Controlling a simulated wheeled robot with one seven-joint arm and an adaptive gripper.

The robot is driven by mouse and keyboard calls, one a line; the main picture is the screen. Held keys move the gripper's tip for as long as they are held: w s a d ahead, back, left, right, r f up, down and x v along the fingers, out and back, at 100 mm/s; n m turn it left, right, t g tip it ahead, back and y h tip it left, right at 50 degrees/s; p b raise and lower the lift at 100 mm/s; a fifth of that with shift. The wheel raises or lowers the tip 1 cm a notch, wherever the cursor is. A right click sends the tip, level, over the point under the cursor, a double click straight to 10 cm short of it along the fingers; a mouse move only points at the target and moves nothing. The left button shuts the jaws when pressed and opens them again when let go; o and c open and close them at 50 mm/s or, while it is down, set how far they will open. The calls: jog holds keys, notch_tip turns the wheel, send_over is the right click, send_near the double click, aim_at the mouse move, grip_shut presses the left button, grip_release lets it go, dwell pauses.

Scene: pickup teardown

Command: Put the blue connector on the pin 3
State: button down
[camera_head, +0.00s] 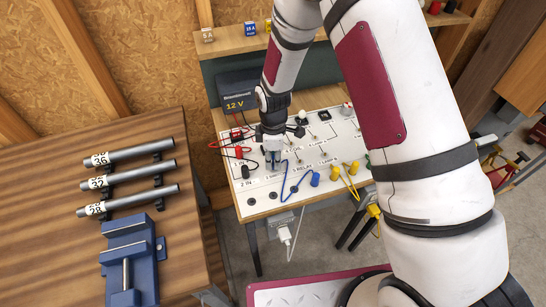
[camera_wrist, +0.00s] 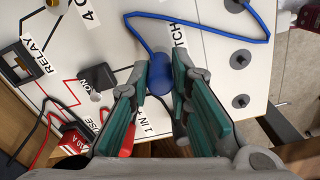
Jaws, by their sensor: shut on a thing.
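The blue connector (camera_wrist: 158,74) is between my fingertips in the wrist view, with its blue cable looping up and to the right. My gripper (camera_wrist: 160,88) is shut on it, low over the white board (camera_wrist: 205,85). In the head view my gripper (camera_head: 272,158) is over the left part of the board (camera_head: 330,138), and its fingers mostly hide the held connector. The blue cable (camera_head: 286,187) runs right to another blue plug (camera_head: 315,179). I cannot tell whether the connector touches the board, or which pin is pin 3.
Dark round sockets (camera_wrist: 241,59) line the board's front edge. Yellow plugs (camera_head: 336,172) and cable are at right. Red and black leads (camera_head: 238,135) run from the 12 V battery (camera_head: 238,92). A blue vise (camera_head: 130,252) and tubes are on the left bench.

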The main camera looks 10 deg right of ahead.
jog(key=shift+f, duration=0.55)
jog(key=c, duration=1.4)
grip_release()
jog(key=shift+r, duration=0.1)
